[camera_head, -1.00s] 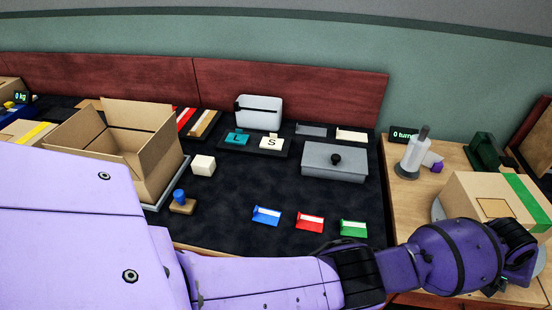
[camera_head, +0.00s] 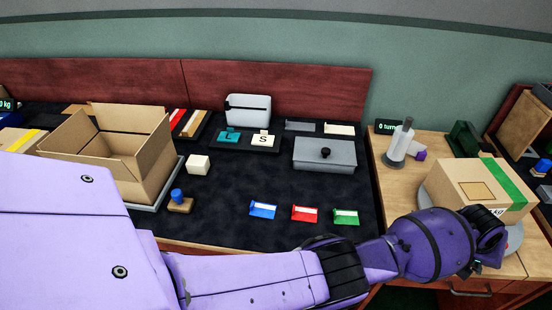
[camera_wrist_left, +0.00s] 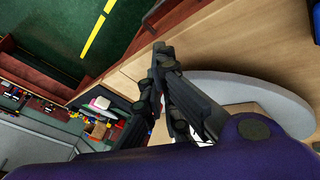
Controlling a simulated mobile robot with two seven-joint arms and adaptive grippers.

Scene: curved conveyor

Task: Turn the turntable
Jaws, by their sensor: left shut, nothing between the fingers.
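The turntable (camera_head: 515,239) is a grey round disc on the wooden table at the right of the head view. A cardboard box (camera_head: 470,183) with green tape sits on it and hides most of it. The disc also shows in the left wrist view (camera_wrist_left: 235,86). My left gripper (camera_head: 488,262) is at the near side of the turntable, mostly hidden by my wrist in the head view. In the left wrist view the gripper (camera_wrist_left: 160,52) is shut and empty, with its fingers beside the disc's edge; contact is unclear. My right gripper is not in view.
A small display (camera_head: 388,127) reading "0 turn" stands behind a white roll on a stand (camera_head: 400,145). A dark green object (camera_head: 464,139) is behind the box. The dark mat to the left holds a grey lidded box (camera_head: 323,156), coloured pieces and an open carton (camera_head: 110,150).

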